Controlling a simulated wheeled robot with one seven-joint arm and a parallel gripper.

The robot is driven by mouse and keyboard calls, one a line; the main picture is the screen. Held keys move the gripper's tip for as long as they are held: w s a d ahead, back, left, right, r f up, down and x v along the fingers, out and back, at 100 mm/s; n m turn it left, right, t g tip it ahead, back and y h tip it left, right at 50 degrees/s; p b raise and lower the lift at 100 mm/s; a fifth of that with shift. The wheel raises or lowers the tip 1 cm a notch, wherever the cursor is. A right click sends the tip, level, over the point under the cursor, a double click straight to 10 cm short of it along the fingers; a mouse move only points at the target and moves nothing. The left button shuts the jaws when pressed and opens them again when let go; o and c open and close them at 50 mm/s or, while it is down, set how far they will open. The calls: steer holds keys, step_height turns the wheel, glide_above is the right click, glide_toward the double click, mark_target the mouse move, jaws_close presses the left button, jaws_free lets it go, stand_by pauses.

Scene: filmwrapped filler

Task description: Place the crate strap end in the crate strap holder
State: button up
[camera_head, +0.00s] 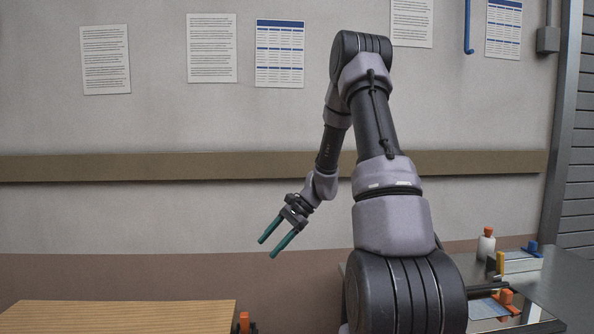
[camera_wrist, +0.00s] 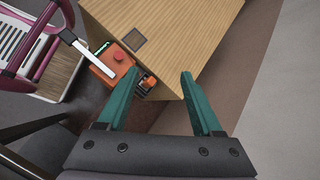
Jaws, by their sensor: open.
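My gripper (camera_head: 268,249) hangs in mid-air in front of the wall, its two green fingers apart and pointing down to the left. In the wrist view my gripper (camera_wrist: 160,73) is open, with nothing between the fingers. A crate-like object with a maroon frame (camera_wrist: 40,42) and pale slatted side stands at the upper left there. A light strip (camera_wrist: 68,36) runs from it towards an orange block with a red top (camera_wrist: 117,60). I cannot tell whether this strip is the crate strap, and I cannot make out the strap end or its holder for certain.
A wooden tabletop (camera_head: 120,316) lies low at the left; it also fills the upper middle of the wrist view (camera_wrist: 190,35). A small orange-topped part (camera_wrist: 150,82) sits at its edge. A metal counter (camera_head: 562,285) at the right bears a white bottle (camera_head: 486,246).

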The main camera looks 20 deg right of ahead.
steer(key=s+a+r+n+t+h, duration=0.1)
steer(key=s+r+n+h, duration=0.15)
steer(key=s+r, duration=0.4)
steer(key=s+a+r+n+t+h, duration=0.1)
steer(key=s+a+r+n+h, duration=0.15)
steer(key=r, duration=0.65)
steer(key=s+r+n+t+h, duration=0.1)
steer(key=s+r+n+t, duration=0.1)
steer(key=s+r, duration=0.3)
steer(key=s+d+r+n+t, duration=0.1)
steer(key=s+r+n+t, duration=0.1)
steer(key=s+r, duration=0.3)
steer(key=s, duration=0.4)
steer(key=shift+s+d+h, duration=0.25)
steer(key=shift+s+h, duration=0.05)
steer(key=shift+h, duration=0.1)
